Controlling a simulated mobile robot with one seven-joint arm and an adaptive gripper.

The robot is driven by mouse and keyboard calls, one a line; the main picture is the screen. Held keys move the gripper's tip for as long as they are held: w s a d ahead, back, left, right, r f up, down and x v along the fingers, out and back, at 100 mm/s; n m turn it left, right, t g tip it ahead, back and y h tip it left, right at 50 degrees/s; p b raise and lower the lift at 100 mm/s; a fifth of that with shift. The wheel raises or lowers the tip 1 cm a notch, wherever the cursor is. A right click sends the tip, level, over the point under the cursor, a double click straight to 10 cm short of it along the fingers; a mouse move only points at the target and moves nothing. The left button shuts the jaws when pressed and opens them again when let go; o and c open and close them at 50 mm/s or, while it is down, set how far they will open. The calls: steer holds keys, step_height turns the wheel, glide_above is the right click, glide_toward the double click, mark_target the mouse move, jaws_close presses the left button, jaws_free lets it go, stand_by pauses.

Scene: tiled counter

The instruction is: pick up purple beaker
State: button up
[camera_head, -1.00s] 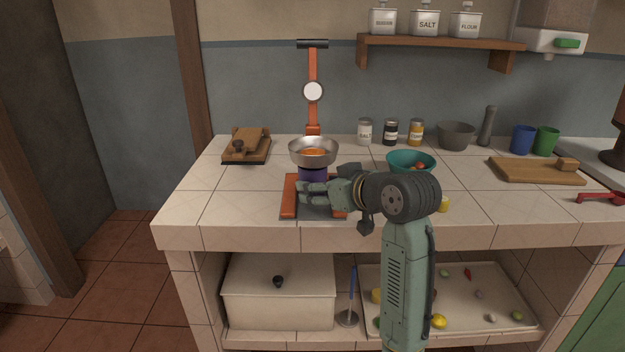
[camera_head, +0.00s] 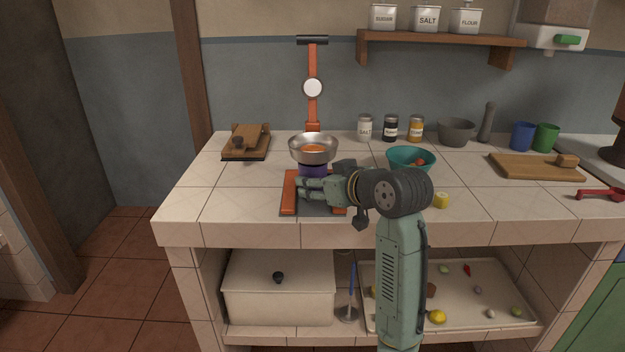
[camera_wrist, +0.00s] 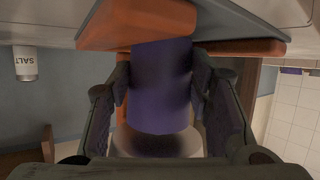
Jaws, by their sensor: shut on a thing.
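The purple beaker (camera_head: 312,170) is partly visible in the head view, just under a shallow metal pan (camera_head: 313,150) and behind my gripper (camera_head: 303,189). In the wrist view, which is upside down, the beaker (camera_wrist: 160,85) fills the middle, with a dark finger on each side. My gripper (camera_wrist: 158,95) is shut on the beaker. The beaker's lower part is hidden by my fingers in the head view. I cannot tell whether it is lifted off its support.
An orange stand (camera_head: 312,85) with a round dial rises behind the pan. An orange-edged grey base (camera_head: 289,192) lies under my gripper. A teal bowl (camera_head: 410,159) sits close to the right. A wooden block on a board (camera_head: 246,142) is at left. The counter's front left is clear.

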steer(key=shift+r, duration=0.15)
steer(key=shift+r+b, duration=0.2)
steer(key=shift+b, duration=0.15)
steer(key=s+b, duration=0.2)
steer(key=s, duration=1.6)
steer(key=o, duration=0.7)
steer(key=shift+c, duration=0.2)
steer(key=c, duration=0.9)
steer(key=shift+c, duration=0.4)
